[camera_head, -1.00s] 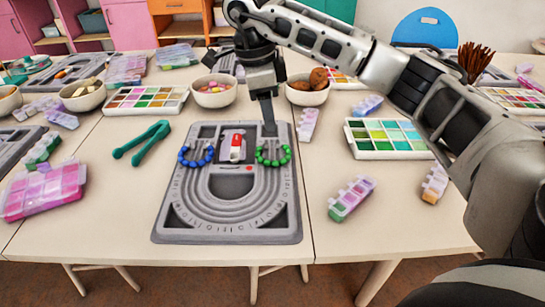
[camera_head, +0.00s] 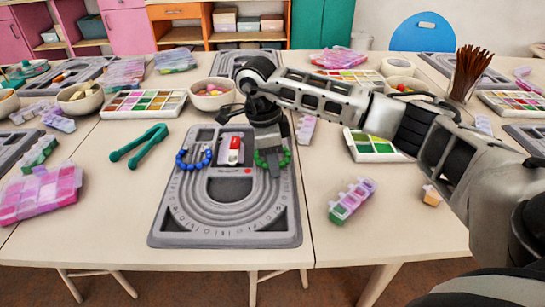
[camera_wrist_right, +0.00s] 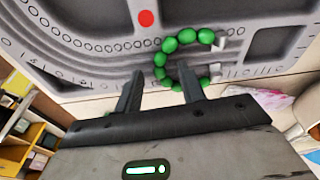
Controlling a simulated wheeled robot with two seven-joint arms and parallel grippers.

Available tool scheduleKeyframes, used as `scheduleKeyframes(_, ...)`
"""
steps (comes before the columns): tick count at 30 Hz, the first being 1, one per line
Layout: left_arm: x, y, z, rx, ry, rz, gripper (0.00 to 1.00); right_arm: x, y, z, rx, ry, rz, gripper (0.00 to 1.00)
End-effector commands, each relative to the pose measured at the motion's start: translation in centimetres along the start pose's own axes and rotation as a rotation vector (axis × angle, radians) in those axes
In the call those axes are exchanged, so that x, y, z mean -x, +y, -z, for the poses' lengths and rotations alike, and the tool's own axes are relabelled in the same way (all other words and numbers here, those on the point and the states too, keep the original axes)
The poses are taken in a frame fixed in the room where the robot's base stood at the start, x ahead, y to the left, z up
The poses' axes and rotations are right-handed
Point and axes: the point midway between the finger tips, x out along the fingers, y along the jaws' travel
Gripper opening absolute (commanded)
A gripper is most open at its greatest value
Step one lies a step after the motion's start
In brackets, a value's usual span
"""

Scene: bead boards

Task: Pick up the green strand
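The green strand (camera_head: 284,158) is a curved row of round beads on the right side of the grey bead board (camera_head: 165,232). It also shows in the right wrist view (camera_wrist_right: 161,59) as an open arc with pale end pieces. My right gripper (camera_wrist_right: 160,72) is open over it, fingers apart. In that view the strand's curved side lies between the fingers, and the right finger covers some near beads. In the head view the gripper (camera_head: 270,168) hides part of the strand. I cannot tell whether they touch. My left gripper is not in view.
A blue strand (camera_head: 182,163) lies on the board's left side, with a red and white piece (camera_head: 235,147) between the strands. Green tongs (camera_head: 140,146) lie left of the board. A lilac bead box (camera_head: 352,200) lies to the right. The table's front strip is clear.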

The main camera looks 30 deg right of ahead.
Motion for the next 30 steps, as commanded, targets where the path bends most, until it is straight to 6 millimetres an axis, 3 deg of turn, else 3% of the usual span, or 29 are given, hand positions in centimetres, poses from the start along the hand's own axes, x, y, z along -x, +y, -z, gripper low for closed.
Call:
scheduleKeyframes(4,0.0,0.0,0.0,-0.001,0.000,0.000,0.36,0.0,0.0,0.0,0.000,0.000,0.000,0.37)
scheduleKeyframes(8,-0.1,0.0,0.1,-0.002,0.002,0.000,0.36,0.0,0.0,0.0,0.000,0.000,-0.001,0.01)
scheduleKeyframes(23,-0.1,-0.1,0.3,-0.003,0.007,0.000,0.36,0.5,0.0,0.1,0.000,0.000,0.000,0.00)
scheduleKeyframes(30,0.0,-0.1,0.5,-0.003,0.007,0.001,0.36,3.6,0.0,0.4,0.001,-0.003,0.003,0.00)
